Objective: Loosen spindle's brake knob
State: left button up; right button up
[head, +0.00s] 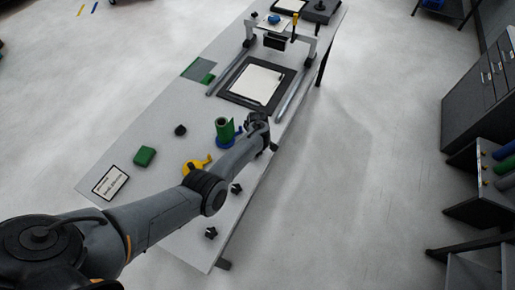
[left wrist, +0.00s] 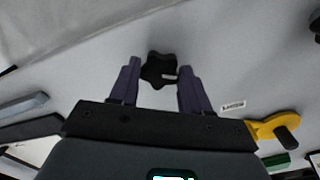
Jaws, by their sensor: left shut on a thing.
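The spindle (head: 225,130) stands upright on the table with a green roll on it and a blue base. My left gripper (head: 258,122) is just right of it in the head view, near the table's right edge. In the left wrist view my left gripper (left wrist: 160,82) has its two purple fingers on either side of a black star-shaped knob (left wrist: 160,68) and is shut on it. In the head view the held knob is hidden by the gripper. A small label (left wrist: 233,106) lies beside the knob. My right gripper is not in view.
A yellow tool (head: 196,166), a green block (head: 145,156) and a black knob (head: 180,130) lie on the table (head: 185,100). Two more black knobs (head: 236,188) (head: 211,233) are near its front right edge. A framed white sheet (head: 259,84) lies farther back between rails.

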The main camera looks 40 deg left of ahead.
pick_arm(q)
jog(key=n, duration=0.2)
jog(key=shift+f+n, duration=0.1)
jog(key=shift+n, duration=0.3)
jog(key=n, duration=0.2)
jog(key=shift+n+b, duration=0.4)
jog(key=n+b, duration=0.1)
jog(key=n, duration=0.2)
jog(key=shift+n+b, duration=0.5)
jog(key=shift+n, duration=1.2)
jog(key=o, duration=1)
jog(key=shift+o, duration=0.2)
